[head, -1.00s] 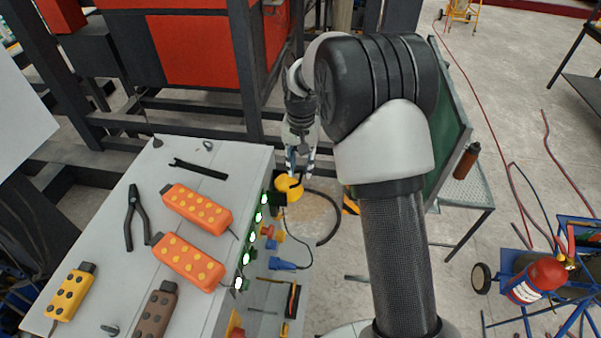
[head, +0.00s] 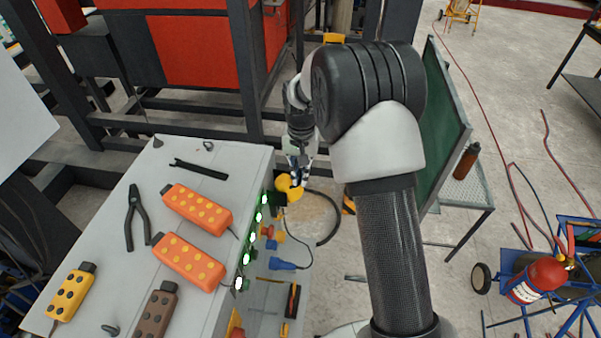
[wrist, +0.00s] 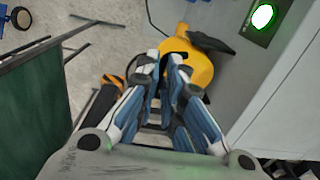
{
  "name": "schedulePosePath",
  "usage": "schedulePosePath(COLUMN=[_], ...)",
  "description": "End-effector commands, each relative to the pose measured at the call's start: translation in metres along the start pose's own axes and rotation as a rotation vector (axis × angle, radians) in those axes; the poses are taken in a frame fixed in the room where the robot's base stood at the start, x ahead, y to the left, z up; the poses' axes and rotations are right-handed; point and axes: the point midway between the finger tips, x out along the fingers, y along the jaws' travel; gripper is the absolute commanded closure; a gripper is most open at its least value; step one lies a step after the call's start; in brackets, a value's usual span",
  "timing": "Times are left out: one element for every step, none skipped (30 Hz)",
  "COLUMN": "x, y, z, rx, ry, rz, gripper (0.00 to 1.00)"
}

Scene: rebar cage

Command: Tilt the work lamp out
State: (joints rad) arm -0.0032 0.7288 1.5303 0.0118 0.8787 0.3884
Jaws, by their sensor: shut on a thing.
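The work lamp is a yellow, rounded housing (head: 291,193) at the right side of the grey cabinet, just past its far right corner. In the wrist view the yellow lamp (wrist: 203,70) is at the upper middle, with a dark part at its upper right. My gripper (head: 298,178) reaches down to the lamp from above. In the wrist view the gripper fingers (wrist: 160,62) are close together and shut on the lamp's edge. The fingers hide part of the lamp, so the exact hold is not clear.
The grey cabinet (head: 225,160) carries orange pendants (head: 197,206), pliers (head: 136,216) and a dark wrench (head: 198,170). Green-lit buttons (head: 257,217) line its right side. A blue plug (head: 283,264) hangs below the lamp. A green panel (head: 446,130) stands to the right.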

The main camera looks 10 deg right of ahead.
Motion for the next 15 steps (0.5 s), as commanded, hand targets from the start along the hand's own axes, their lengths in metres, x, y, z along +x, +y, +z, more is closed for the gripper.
schedulePosePath(x=[0.0, 0.0, 0.0, 0.0, 0.0, 0.0, 0.0, 0.0, 0.0, -0.001, -0.001, -0.003, -0.004, -0.005, -0.007], y=[0.0, 0.0, 0.0, 0.0, 0.0, 0.0, 0.0, 0.0, 0.0, -0.001, -0.002, -0.004, -0.006, -0.008, -0.012], z=[0.0, 0.0, 0.0, 0.0, 0.0, 0.0, 0.0, 0.0, 0.0, 0.0, 0.0, 0.001, 0.001, 0.001, 0.001], rx=[0.0, 0.0, 0.0, 0.0, 0.0, 0.0, 0.0, 0.0, 0.0, -0.002, -0.004, -0.005, -0.007, -0.008, -0.01], ry=[0.0, 0.0, 0.0, 0.0, 0.0, 0.0, 0.0, 0.0, 0.0, -0.001, -0.002, -0.003, -0.004, -0.006, -0.004], rz=[0.0, 0.0, 0.0, 0.0, 0.0, 0.0, 0.0, 0.0, 0.001, 0.005, 0.013, 0.03, 0.049, 0.072, 0.109], gripper=[1.0, 1.0, 1.0, 1.0, 1.0, 1.0, 1.0, 1.0, 1.0, 1.0, 1.0, 1.0, 1.0, 1.0, 1.0])
